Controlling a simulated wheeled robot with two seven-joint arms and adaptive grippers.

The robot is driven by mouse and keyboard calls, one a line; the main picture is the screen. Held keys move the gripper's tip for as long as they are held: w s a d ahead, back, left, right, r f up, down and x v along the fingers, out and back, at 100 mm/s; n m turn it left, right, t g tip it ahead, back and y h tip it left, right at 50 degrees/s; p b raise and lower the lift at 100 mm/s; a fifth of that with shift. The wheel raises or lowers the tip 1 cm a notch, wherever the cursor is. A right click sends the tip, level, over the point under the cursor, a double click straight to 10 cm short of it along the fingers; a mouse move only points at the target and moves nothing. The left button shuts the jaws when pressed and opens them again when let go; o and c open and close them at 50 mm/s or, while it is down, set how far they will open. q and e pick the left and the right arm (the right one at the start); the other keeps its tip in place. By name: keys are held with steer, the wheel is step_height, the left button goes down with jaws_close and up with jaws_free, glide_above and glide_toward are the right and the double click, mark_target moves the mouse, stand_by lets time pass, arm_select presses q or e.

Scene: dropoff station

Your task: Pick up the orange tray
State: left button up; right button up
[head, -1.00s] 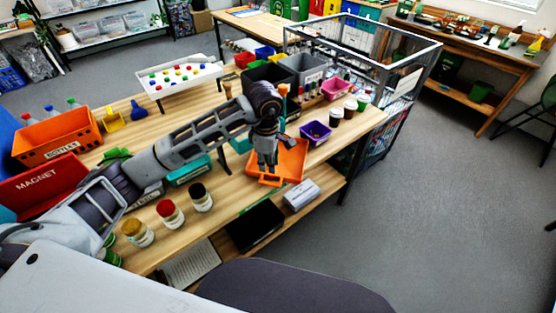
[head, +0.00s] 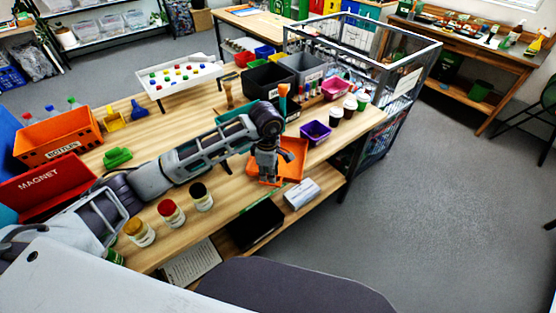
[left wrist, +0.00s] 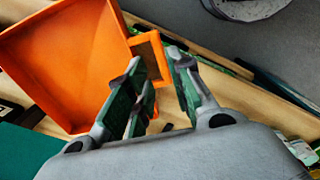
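The orange tray (head: 294,162) lies on the wooden table near its front edge in the head view, partly covered by my left gripper (head: 268,178). In the left wrist view the tray (left wrist: 65,62) fills the upper left, and its loop handle (left wrist: 158,58) sticks out to the right. My left gripper (left wrist: 158,72) is open there, with its green-padded fingers apart and the handle showing at and beyond their tips. I cannot tell whether the fingers touch the handle. My right gripper does not show.
Purple bin (head: 316,132) and dark cups stand right of the tray. A teal container (head: 236,124) is partly behind my arm.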

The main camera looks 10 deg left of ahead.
arm_select(q)
steer(key=shift+s+f+p, duration=0.1)
steer(key=shift+f+p, duration=0.35)
steer(key=shift+f, duration=2.05)
steer(key=shift+c, duration=0.3)
jaws_close()
